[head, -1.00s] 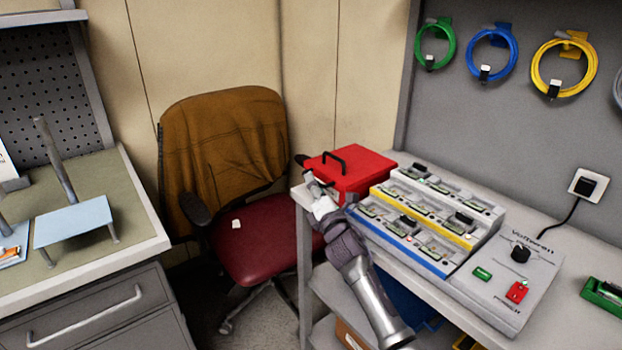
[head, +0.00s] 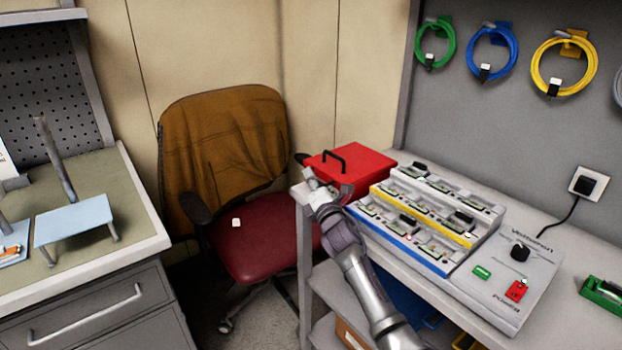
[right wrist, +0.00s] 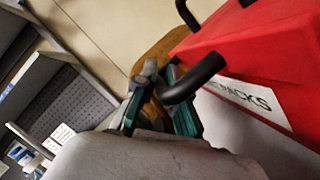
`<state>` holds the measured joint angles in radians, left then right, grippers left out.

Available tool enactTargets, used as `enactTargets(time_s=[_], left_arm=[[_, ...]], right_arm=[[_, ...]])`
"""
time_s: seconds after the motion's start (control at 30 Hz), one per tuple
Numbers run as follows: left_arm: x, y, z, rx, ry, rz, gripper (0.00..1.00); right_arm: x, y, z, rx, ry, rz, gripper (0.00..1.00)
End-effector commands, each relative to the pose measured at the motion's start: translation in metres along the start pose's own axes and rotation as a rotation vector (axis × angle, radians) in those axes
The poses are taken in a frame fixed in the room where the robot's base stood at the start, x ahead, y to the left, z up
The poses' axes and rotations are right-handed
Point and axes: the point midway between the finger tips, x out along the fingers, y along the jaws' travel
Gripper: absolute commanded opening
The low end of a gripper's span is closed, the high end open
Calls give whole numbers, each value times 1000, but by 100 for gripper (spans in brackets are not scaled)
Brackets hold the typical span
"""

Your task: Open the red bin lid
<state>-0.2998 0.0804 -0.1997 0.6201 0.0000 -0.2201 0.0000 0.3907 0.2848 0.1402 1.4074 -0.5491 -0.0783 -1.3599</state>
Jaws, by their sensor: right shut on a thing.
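The red bin (head: 350,168) stands at the left end of the right-hand bench. Its lid (head: 368,162) looks closed, with a black arched handle (head: 334,160) on top. My right gripper (head: 318,188) is at the bin's front left side. In the right wrist view, the bin (right wrist: 260,60) fills the upper right, with a white label on its front. There my right gripper's teal-padded fingers (right wrist: 158,98) are closed at a black bar (right wrist: 195,80) that stands out in front of the bin. The exact contact is partly hidden. My left gripper is out of view.
Stepped racks (head: 430,215) of small boards stand right of the bin, with a grey control box (head: 508,275) beyond. A red chair (head: 260,240) with a brown cover is left of the bench. The left workbench (head: 130,215) holds a blue stand (head: 75,220).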

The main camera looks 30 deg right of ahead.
Motion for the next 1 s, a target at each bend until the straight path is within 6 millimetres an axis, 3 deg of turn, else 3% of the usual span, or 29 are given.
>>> enactTargets(time_s=[0.17,0.27,0.6,0.7,1.0], left_arm=[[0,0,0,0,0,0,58],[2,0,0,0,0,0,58],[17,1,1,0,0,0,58],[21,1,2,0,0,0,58],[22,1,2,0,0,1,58]], right_arm=[[-1,0,-2,1,1,-1,0],[-5,7,-14,3,4,0,0],[-35,56,-90,5,5,-1,0],[-41,68,-105,4,3,-1,0],[-45,79,-115,0,1,-2,0]])
